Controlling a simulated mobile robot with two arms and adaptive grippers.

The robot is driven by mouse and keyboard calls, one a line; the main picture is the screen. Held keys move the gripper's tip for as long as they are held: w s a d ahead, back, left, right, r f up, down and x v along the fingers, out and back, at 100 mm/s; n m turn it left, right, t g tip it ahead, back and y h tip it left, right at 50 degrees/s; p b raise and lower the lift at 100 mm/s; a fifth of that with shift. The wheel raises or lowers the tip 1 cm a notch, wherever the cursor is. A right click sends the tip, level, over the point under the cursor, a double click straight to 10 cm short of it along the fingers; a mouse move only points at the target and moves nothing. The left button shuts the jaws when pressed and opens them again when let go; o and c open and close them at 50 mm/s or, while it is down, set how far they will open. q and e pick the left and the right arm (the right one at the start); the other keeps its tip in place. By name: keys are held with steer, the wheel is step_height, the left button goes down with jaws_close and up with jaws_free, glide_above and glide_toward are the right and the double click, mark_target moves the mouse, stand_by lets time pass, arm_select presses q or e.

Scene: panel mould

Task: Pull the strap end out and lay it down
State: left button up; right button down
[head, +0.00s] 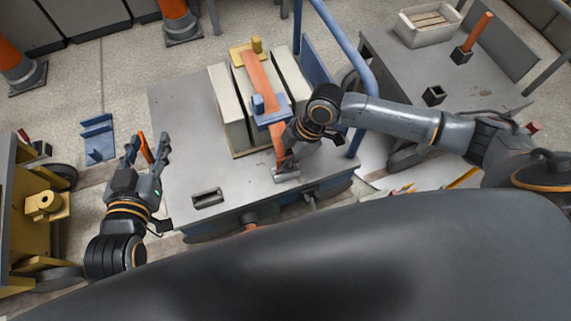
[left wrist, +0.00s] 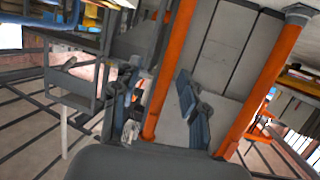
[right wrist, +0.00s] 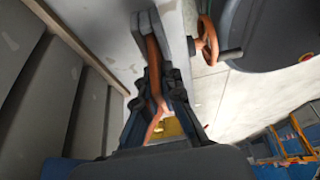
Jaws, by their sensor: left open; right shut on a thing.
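The orange strap (head: 263,78) runs over pale panels (head: 228,105) on the grey table, passing under a blue clamp (head: 268,108) towards the near edge. My right gripper (head: 286,166) is at the strap's near end, low over the table by a metal block (head: 286,175). In the right wrist view the strap (right wrist: 154,80) lies between the closed fingers; its far end is partly hidden. My left gripper (head: 147,150) is open, left of the table, away from the strap. An orange bar shows between its fingers in the head view; I cannot tell whether they touch.
A yellow block (head: 246,50) stands at the panels' far end. A slotted plate (head: 208,198) lies at the table's near left. A second grey table (head: 385,65) holds a white bin (head: 428,24). A blue rail (head: 350,50) rises beside my right arm. A yellow cart (head: 35,215) stands at left.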

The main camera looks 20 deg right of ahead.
mark_target(283, 158)
steer(key=shift+r+p, duration=0.45)
steer(key=shift+p, duration=0.05)
steer(key=shift+r+p, duration=0.45)
steer(key=shift+p, duration=0.1)
steer(key=shift+r+p, duration=0.5)
steer(key=shift+p, duration=0.1)
steer(key=shift+r+p, duration=0.5)
steer(key=shift+p, duration=0.05)
steer(key=shift+r+p, duration=0.25)
steer(key=shift+p, duration=0.1)
steer(key=shift+r+p, duration=0.75)
steer(key=shift+p, duration=0.15)
arm_select(q)
steer(key=s+a+f+g+y, duration=0.1)
steer(key=s+a+f+g, duration=0.1)
steer(key=s+f+g, duration=0.3)
steer(key=s+a+f+g+y, duration=0.1)
steer(key=s+a+f+g, duration=0.2)
steer(key=s+f+g, duration=0.3)
steer(key=s, duration=0.3)
steer(key=shift+s+a+f+n+y, duration=0.25)
steer(key=shift+s+f+n+y, duration=0.05)
steer(key=shift+f+y, duration=0.1)
steer(key=shift+f, duration=0.1)
arm_select(e)
steer(key=shift+r, duration=0.1)
